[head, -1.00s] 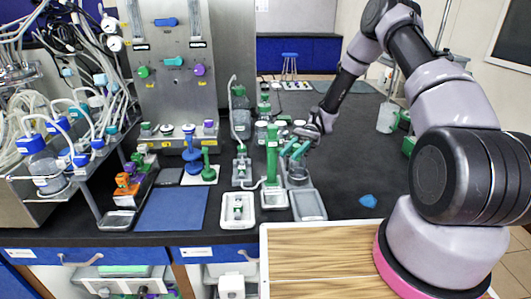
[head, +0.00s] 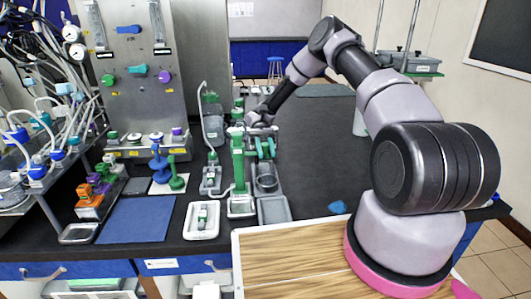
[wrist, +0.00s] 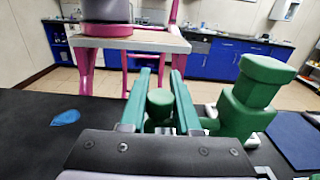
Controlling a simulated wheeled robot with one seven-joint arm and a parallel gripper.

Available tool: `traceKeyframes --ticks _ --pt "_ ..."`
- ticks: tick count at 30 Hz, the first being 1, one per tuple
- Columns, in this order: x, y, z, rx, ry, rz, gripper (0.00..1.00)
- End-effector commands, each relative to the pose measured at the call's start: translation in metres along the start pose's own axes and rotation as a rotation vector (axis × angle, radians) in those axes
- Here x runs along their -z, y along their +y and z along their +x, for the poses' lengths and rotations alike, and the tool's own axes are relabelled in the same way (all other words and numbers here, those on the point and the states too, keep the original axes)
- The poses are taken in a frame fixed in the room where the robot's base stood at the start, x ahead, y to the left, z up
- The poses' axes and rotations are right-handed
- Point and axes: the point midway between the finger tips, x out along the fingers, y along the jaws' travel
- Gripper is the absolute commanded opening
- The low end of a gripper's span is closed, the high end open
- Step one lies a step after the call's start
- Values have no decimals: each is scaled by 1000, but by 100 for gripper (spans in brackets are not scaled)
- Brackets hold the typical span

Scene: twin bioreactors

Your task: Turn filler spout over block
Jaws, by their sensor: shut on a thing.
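The filler is a green column (head: 238,168) on a pale base, standing upright beside a dark round cup on a grey stand, which I take as the block (head: 266,183). My gripper (head: 263,148) comes in from behind, just right of the column's top and above the cup. In the wrist view, its two teal fingers (wrist: 162,100) flank a green round piece, apparently the filler spout (wrist: 160,106); the column's blocky green head (wrist: 254,90) stands to their right. My gripper is shut on this spout piece. The spout's outlet is hidden.
A grey tray (head: 273,210) lies in front of the cup, and a white tray (head: 202,221) is at its left. Green-capped bottles crowd behind the column. A small blue piece (head: 337,207) lies on the black bench, which is mostly clear to the right.

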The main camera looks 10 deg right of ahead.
Motion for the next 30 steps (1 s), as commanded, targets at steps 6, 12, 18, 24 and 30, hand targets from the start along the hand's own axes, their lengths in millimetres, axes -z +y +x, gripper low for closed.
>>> traceKeyframes --ticks 6,12,18,24,30 --pt "0 0 -1 -11 0 0 0" --pt "0 0 -1 -10 1 0 0" --pt "0 0 -1 -10 1 0 61" --pt "0 0 -1 -10 1 0 61" --pt "-15 0 -1 -10 3 0 61"
